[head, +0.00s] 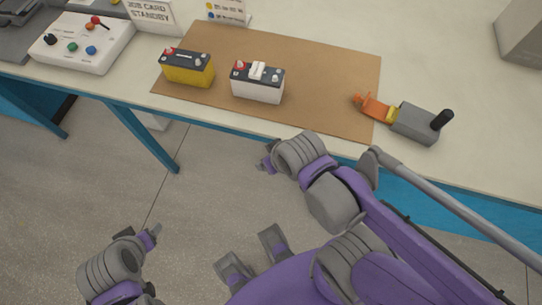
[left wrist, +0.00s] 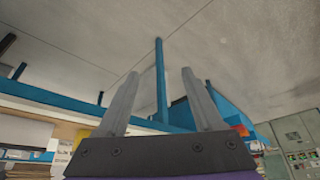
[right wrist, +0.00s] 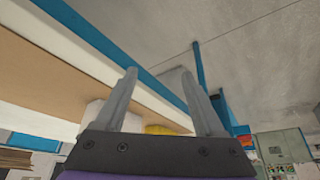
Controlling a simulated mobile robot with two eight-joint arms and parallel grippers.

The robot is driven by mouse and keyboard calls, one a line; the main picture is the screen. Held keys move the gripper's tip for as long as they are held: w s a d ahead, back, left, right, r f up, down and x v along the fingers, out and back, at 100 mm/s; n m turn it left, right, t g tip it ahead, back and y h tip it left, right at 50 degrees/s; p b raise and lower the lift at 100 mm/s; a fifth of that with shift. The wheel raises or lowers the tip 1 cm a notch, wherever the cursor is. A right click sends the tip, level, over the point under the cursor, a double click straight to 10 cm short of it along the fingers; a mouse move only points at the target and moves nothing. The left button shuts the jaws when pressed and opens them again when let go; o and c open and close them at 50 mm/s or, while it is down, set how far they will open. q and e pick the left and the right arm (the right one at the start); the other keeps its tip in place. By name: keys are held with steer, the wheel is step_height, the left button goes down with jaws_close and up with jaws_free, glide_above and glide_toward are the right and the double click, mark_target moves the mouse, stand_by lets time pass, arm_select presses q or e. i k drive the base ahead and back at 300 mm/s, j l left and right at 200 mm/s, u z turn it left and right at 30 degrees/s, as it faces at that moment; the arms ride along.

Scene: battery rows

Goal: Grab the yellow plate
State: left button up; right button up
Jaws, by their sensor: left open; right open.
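I cannot make out a plain yellow plate in the head view. Yellow shows on a battery (head: 187,68) with a dark top, standing on the brown mat, and on a small yellow piece (head: 391,114) between an orange strap and a grey block at the mat's right edge. My left gripper (head: 155,232) is low over the floor, away from the table, open and empty. My right gripper (head: 266,163) is just in front of the table edge, below the mat, open and empty. A yellow patch (right wrist: 158,130) shows beyond its fingers in the right wrist view; I cannot tell what it is.
A white battery (head: 257,84) stands right of the yellow one on the mat (head: 315,65). The grey block (head: 415,124) has a black knob. A white button box (head: 82,48) and a job card (head: 150,12) are at the left and back. A blue leg (head: 145,137) supports the table.

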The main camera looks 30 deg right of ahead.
mark_target(391, 116)
steer(key=z, duration=2.5)
steer(key=j, duration=0.55)
steer(key=i+j, duration=0.1)
steer(key=j, duration=0.45)
steer(key=j+u, duration=0.1)
steer(key=j, duration=0.45)
steer(key=i, duration=0.05)
